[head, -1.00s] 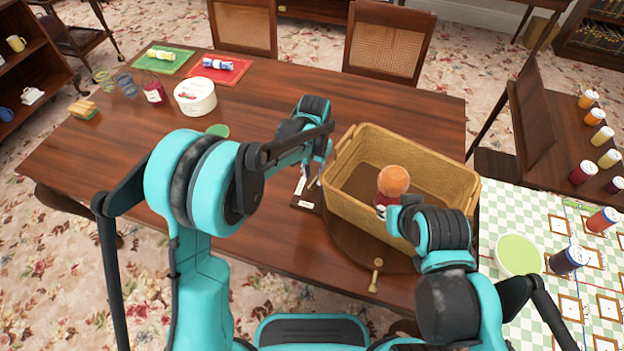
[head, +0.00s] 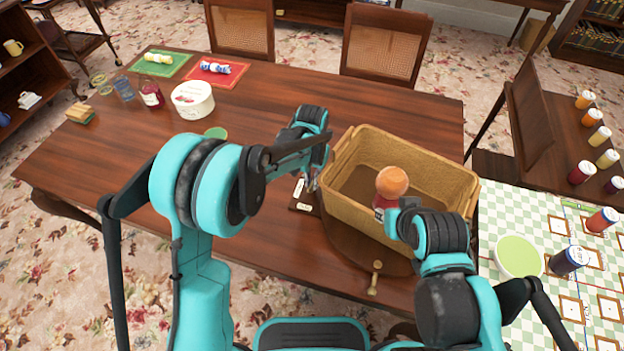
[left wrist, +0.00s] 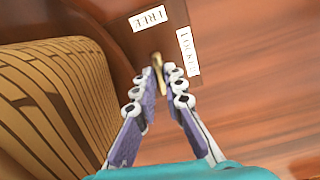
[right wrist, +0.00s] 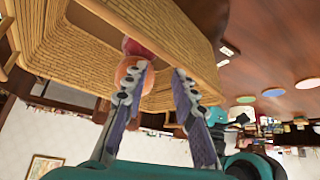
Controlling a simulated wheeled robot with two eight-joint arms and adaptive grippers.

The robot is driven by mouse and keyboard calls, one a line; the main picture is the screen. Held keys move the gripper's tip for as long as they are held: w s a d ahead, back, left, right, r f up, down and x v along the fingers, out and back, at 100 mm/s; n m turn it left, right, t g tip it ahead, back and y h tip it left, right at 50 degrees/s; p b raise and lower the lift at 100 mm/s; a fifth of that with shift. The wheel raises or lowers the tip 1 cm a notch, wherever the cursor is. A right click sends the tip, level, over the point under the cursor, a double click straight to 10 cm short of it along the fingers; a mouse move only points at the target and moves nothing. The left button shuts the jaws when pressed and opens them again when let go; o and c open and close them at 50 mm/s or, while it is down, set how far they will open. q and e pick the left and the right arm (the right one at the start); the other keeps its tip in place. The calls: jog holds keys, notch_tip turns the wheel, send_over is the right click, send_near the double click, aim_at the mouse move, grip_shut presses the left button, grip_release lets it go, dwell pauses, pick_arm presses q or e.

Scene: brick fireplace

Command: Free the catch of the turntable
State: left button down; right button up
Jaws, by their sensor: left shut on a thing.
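The round wooden turntable (head: 345,252) sits on the table under a wicker basket, with a brass peg (head: 376,279) at its front edge. Its catch is a small brass lever (left wrist: 157,66) on a dark plate with a FREE label (left wrist: 148,18) and a LOCKED label (left wrist: 187,52). My left gripper (left wrist: 159,76) is shut on the lever, which shows between its fingertips. In the head view, my left arm hides the lever. My right gripper (right wrist: 164,70) is open and empty, low by the basket's near side.
The wicker basket (head: 450,190) holds a jar with an orange lid (head: 391,181), close to my right gripper. A white tub (head: 193,100), jars and mats stand at the back left. The table's left front is clear. Bottles line a shelf at right.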

pick_arm(q)
jog(key=shift+n, duration=0.8)
jog(key=c, duration=1.6)
grip_release()
notch_tip(320, 180, up, 12)
